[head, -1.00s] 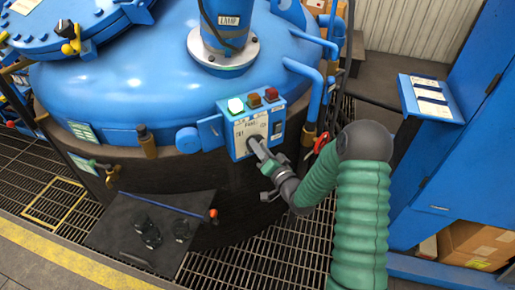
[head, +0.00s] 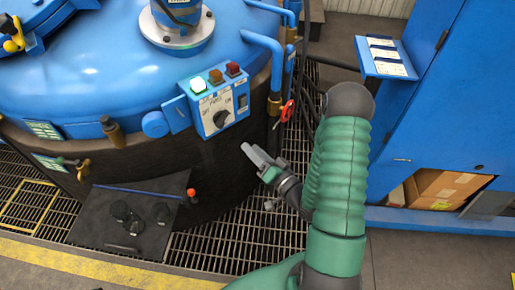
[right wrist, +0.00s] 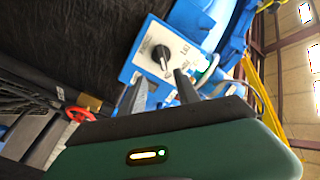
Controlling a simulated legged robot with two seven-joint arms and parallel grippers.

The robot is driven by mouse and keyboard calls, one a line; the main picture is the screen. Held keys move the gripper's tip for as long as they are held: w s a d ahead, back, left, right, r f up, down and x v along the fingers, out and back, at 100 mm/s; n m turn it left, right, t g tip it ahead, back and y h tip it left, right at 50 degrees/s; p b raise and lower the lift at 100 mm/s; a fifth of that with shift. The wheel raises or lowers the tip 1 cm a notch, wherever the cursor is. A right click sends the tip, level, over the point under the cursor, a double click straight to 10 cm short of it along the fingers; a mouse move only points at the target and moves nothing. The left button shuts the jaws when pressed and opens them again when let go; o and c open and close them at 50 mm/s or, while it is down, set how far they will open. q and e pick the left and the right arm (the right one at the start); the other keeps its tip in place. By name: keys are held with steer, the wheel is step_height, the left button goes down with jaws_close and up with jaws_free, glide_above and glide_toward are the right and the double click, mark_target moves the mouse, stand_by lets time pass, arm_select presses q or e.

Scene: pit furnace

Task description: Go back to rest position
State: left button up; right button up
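My right gripper (head: 262,157) is in front of the dark furnace side, below and to the right of the blue control box (head: 187,119). In the right wrist view its two fingers (right wrist: 160,93) stand apart with nothing between them. The box has a white plate with a black rotary knob (head: 222,118), and a lit whitish-green button beside amber and red ones on top. The knob also shows in the right wrist view (right wrist: 161,57), beyond the fingers and clear of them. My left gripper is not in view.
The blue furnace lid (head: 90,75) fills the upper left. A red valve handle (head: 287,111) and pipes are near my right arm. A dark tray (head: 95,232) with black parts stands below. A blue cabinet (head: 430,110) and cardboard box (head: 440,187) are at right.

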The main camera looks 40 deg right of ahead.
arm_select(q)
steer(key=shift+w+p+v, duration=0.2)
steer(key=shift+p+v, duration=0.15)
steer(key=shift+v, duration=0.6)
arm_select(e)
steer(key=shift+s, duration=1)
